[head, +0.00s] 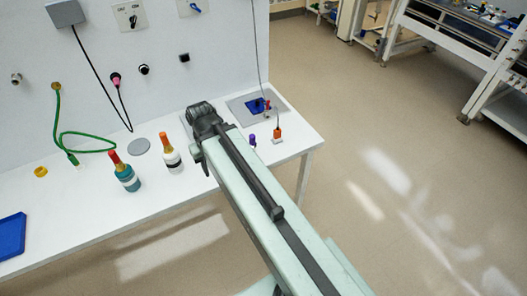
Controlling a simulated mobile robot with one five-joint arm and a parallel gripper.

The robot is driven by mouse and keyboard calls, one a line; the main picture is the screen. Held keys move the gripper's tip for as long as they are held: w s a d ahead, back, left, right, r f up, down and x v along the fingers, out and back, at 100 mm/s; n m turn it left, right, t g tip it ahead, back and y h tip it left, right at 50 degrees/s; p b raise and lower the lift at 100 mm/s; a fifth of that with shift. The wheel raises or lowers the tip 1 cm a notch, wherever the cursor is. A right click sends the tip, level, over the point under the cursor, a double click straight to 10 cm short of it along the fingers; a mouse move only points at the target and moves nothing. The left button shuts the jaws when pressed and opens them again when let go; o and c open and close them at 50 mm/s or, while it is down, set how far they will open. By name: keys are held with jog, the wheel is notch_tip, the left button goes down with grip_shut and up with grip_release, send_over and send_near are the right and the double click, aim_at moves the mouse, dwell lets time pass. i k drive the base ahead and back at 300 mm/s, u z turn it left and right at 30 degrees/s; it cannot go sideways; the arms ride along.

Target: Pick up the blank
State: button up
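I cannot tell for certain which object is the blank. A flat grey disc (139,147) lies on the white bench, left of my arm's dark end joint. My arm reaches from the lower right up over the bench. My gripper's fingers do not show; anything under the arm is hidden.
An orange block (278,132) and purple item (252,140) are right of my arm. A blue tray (10,236) lies left. Open floor lies right.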

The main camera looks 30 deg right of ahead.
aim_at(252, 137)
jog(key=z, duration=0.55)
jog(key=i, duration=1)
jog(key=z, duration=0.05)
jog(key=k, duration=1.7)
jog(key=u, duration=1.25)
jog(key=i, duration=1.95)
jog(key=z, duration=0.05)
